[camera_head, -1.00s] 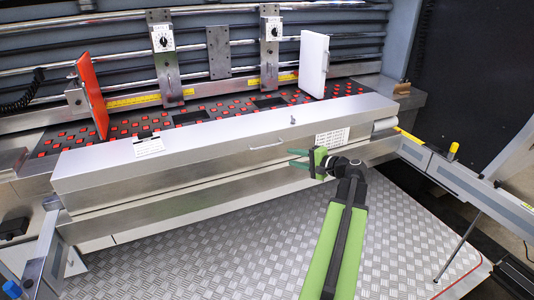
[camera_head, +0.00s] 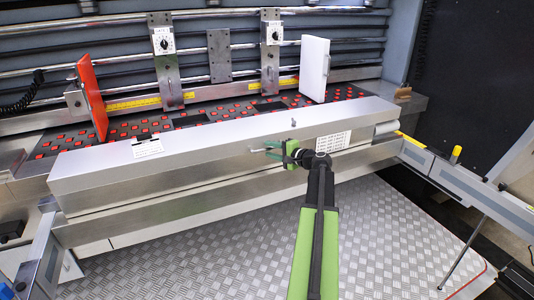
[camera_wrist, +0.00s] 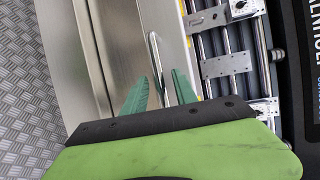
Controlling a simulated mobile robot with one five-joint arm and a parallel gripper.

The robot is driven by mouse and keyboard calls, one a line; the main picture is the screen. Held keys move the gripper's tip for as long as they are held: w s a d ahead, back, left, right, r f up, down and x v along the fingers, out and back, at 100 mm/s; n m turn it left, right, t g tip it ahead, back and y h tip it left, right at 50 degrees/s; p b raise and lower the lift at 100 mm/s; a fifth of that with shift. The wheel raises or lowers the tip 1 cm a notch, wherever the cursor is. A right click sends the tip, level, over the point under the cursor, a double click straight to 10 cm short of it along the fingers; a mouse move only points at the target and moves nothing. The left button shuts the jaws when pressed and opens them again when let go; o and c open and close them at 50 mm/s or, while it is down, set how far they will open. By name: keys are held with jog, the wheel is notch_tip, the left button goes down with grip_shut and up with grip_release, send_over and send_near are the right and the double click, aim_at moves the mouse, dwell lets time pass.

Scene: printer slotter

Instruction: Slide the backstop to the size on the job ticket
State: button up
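An upright orange plate (camera_head: 91,97) stands at the left of the red-dotted bed, and an upright white plate (camera_head: 314,69) stands at its right. I cannot tell which is the backstop. A small white printed card (camera_head: 148,147) lies on the silver cover's left, and a larger printed sheet (camera_head: 333,141) is on its front at right. Neither is legible. My gripper (camera_head: 265,150) is open at the cover's front. In the wrist view, its green fingers (camera_wrist: 160,93) lie either side of the cover's bar handle (camera_wrist: 154,56); contact cannot be told.
The long silver cover (camera_head: 225,150) lies in front of the bed. Yellow scales (camera_head: 134,101) run behind the bed, below two brackets with dials (camera_head: 164,40). The tread-plate floor (camera_head: 200,255) in front is clear.

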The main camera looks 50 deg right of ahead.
jog(key=shift+w+f, duration=0.1)
jog(key=shift+w, duration=0.7)
grip_shut()
dwell(0.9)
